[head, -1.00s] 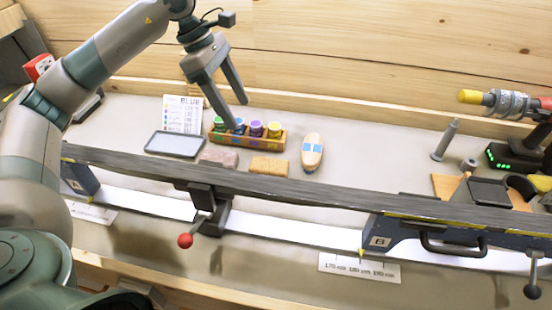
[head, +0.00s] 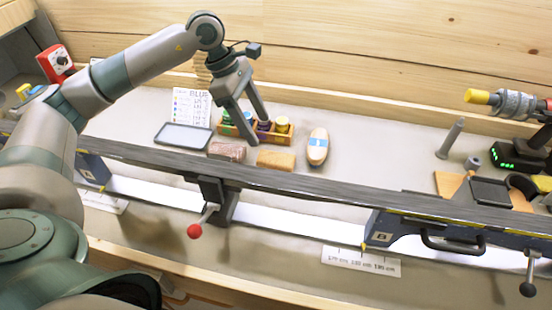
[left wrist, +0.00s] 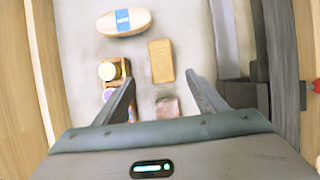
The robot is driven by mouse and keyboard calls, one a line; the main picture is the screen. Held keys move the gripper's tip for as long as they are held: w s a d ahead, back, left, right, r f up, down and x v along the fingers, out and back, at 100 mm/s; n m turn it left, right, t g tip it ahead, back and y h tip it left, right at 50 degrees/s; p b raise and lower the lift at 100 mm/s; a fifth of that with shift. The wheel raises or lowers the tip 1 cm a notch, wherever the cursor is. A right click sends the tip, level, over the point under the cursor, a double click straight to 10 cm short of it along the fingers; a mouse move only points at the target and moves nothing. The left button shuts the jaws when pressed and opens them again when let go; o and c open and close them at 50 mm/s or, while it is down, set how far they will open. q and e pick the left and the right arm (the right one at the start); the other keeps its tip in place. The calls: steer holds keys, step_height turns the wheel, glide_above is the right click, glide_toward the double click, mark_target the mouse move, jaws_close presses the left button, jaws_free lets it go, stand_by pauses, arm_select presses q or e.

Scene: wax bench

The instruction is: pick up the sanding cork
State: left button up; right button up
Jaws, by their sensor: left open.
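The sanding cork (head: 276,159) looks like a tan, grainy block lying flat on the bench behind the long dark bar. It also shows in the left wrist view (left wrist: 161,61), ahead of the fingertips and roughly in line with the gap between them. My left gripper (head: 259,131) is open and empty, pointing down above the bench near the cork and the jar rack. In the left wrist view its two fingers (left wrist: 163,83) are wide apart, with nothing between them. My right gripper is in neither view.
A pinkish block (head: 227,151) lies left of the cork, and an oval brush (head: 318,147) with a blue band lies right. A wooden rack (head: 283,139) of jars stands behind. A grey tray (head: 183,136) lies farther left. The long bar (head: 330,184) runs in front.

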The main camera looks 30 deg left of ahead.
mark_target(275, 158)
arm_select(q)
steer(key=p+x, duration=0.1)
steer(key=x, duration=0.3)
steer(key=shift+d, duration=0.1)
steer(key=shift+d+f+p, duration=0.25)
steer(key=shift+f+p, duration=0.05)
steer(key=shift+f, duration=0.3)
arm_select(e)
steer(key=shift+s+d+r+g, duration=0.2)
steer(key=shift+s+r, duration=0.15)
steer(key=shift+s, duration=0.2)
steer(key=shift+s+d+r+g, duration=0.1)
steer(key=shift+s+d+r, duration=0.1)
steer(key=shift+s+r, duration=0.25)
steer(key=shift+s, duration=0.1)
arm_select(q)
steer(key=shift+d+f+p, duration=0.35)
steer(key=shift+f+p, duration=0.1)
steer(key=shift+p, duration=0.25)
steer(key=p+x, duration=0.2)
steer(key=x, duration=0.1)
steer(key=shift+d+f, duration=0.2)
steer(key=shift+f, duration=0.3)
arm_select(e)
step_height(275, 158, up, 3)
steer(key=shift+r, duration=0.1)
